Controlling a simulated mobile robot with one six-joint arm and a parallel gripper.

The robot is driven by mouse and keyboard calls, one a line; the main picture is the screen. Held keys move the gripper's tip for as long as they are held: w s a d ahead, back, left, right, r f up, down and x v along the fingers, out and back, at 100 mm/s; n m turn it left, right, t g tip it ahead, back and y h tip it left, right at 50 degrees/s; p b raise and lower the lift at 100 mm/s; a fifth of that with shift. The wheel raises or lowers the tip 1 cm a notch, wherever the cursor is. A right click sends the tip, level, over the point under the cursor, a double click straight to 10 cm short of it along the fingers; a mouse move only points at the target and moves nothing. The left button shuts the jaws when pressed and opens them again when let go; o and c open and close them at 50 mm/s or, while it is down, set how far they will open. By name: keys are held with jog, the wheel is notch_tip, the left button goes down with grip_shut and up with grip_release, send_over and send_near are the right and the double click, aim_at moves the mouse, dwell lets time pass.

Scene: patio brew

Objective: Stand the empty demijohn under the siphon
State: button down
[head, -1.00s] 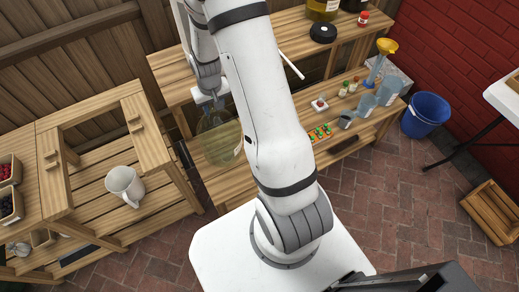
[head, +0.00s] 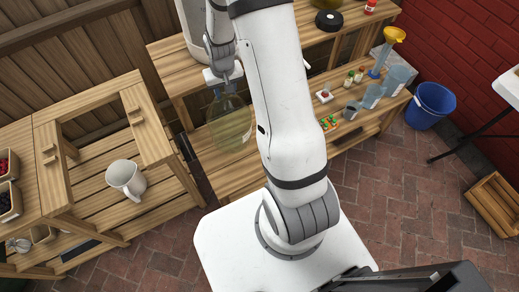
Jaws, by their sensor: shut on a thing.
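The empty demijohn (head: 230,125) is a clear, greenish glass vessel left of my arm in the head view. It looks upright. My gripper (head: 224,80) is shut on its neck from above. The demijohn shows in front of the lower shelf (head: 212,178) of the wooden bench; I cannot tell whether its base touches the boards. A thin pale rod end (head: 306,65) shows just right of my arm and may be part of the siphon. My arm hides the rest of it.
A tall whitish container (head: 196,35) stands on the bench top (head: 170,60). Bottles, jugs (head: 396,78) and a yellow funnel (head: 394,35) are to the right. A blue bucket (head: 432,105) stands on the brick floor.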

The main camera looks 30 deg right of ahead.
jog(key=shift+s+d+f+m+h+b, duration=0.5)
jog(key=shift+s+d+f+m+b, duration=0.9)
jog(key=shift+d+m+b, duration=3.3)
notch_tip(320, 180, down, 10)
jog(key=d+n+b, duration=0.2)
jog(key=b, duration=0.1)
jog(key=shift+w+d+f+n+b, duration=0.2)
jog(key=shift+d+f+n+b, duration=0.1)
jog(key=shift+d+n, duration=0.1)
jog(key=shift+f, duration=0.15)
jog(key=c, duration=0.9)
grip_release()
jog(key=shift+g, duration=0.3)
jog(key=shift+a, duration=0.1)
